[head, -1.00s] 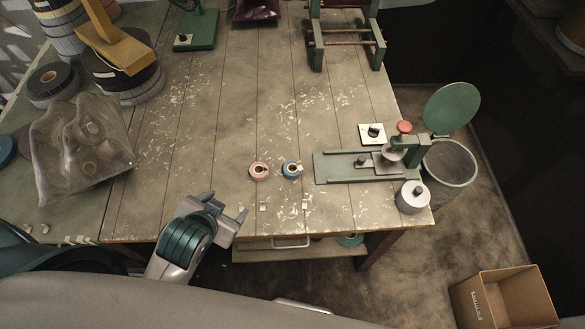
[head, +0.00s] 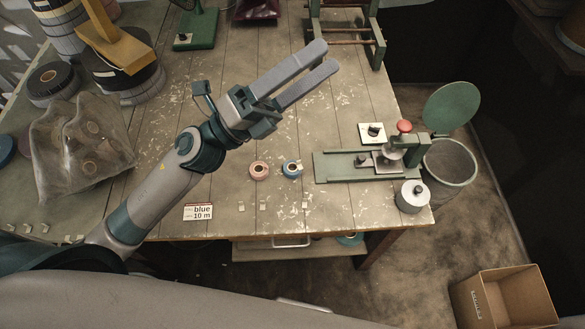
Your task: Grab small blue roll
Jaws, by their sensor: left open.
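The small blue roll (head: 292,169) lies on the wooden table (head: 350,95), near its front edge. A small pink roll (head: 259,170) lies just left of it, a little apart. My left gripper (head: 326,57) is open and empty, raised above the table, with its two long grey fingers pointing up and to the right. It is beyond the blue roll, towards the back of the table, and does not touch it. My right gripper is not in view.
A green winding device with a red knob (head: 404,126) stands right of the rolls, with a grey cylinder (head: 412,197) nearby. A plastic bag of rolls (head: 85,150) and stacked large rolls are at left. A "blue 10 m" label (head: 198,212) lies at the front edge.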

